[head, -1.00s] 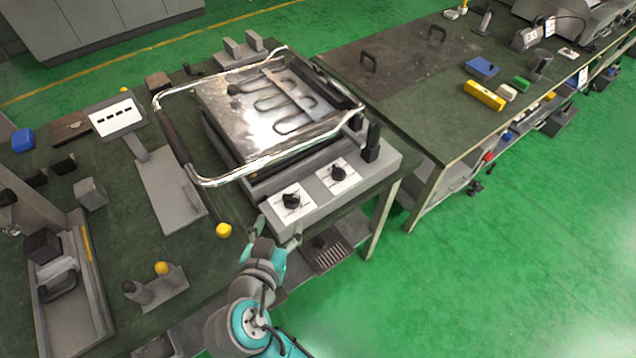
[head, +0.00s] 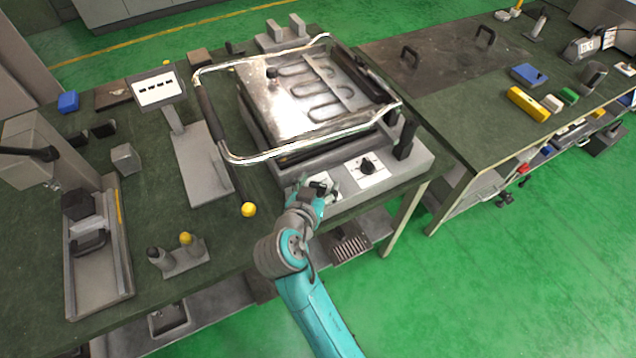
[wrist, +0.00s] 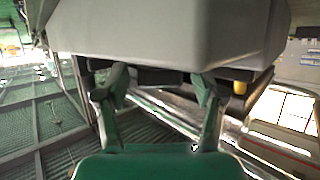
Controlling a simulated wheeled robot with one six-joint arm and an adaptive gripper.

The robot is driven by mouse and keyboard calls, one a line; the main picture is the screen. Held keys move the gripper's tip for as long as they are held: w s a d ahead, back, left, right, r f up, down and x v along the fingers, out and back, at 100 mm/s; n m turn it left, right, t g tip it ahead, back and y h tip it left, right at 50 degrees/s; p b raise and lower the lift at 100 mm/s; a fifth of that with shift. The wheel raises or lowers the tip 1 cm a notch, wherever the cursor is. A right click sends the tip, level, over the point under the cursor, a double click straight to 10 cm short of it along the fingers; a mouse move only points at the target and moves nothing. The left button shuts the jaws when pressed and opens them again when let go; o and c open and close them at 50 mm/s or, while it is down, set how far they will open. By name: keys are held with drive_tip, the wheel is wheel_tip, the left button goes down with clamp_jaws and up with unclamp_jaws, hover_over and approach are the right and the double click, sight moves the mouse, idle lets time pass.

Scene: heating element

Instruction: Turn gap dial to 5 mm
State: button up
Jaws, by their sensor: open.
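Two black dials on white plates sit on the front panel of the grey heating machine (head: 345,195). The right dial (head: 367,166) is in plain view. The left dial's white plate (head: 320,181) is mostly hidden behind my gripper (head: 314,188), and its knob cannot be made out clearly. Which one is the gap dial cannot be read; the markings are too small. My gripper is at the left dial in the head view; contact cannot be told. In the wrist view my gripper (wrist: 160,82) has its two fingers spread apart, with nothing clearly between them.
A chrome frame handle (head: 270,160) curves above the dials. A black upright post (head: 406,138) stands right of the right dial. A yellow ball-ended lever (head: 248,209) is left of my gripper. A large grey block (wrist: 170,30) fills the top of the wrist view. Green floor lies open at right.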

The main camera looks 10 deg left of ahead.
drive_tip(key=c, duration=1.2)
drive_tip(key=shift+o, duration=0.2)
drive_tip(key=shift+d+n+y, duration=0.1)
drive_tip(key=shift+n+y, duration=0.2)
drive_tip(key=shift+y, duration=0.1)
drive_tip(key=n+y, duration=0.3)
drive_tip(key=y, duration=0.1)
drive_tip(key=shift+n+y, duration=0.3)
drive_tip(key=shift+n, duration=0.1)
drive_tip(key=n+g+y, duration=0.1)
drive_tip(key=n+y, duration=0.2)
drive_tip(key=n+g+y, duration=0.2)
drive_tip(key=y, duration=0.1)
drive_tip(key=shift+n, duration=0.4)
drive_tip(key=n+g+y, duration=0.3)
drive_tip(key=n+g, duration=0.2)
drive_tip(key=shift+w, duration=0.1)
drive_tip(key=n+g, duration=0.2)
drive_tip(key=n+g+y, duration=0.1)
drive_tip(key=n+g, duration=0.2)
drive_tip(key=shift+y, duration=0.3)
drive_tip(key=shift+g, duration=0.6)
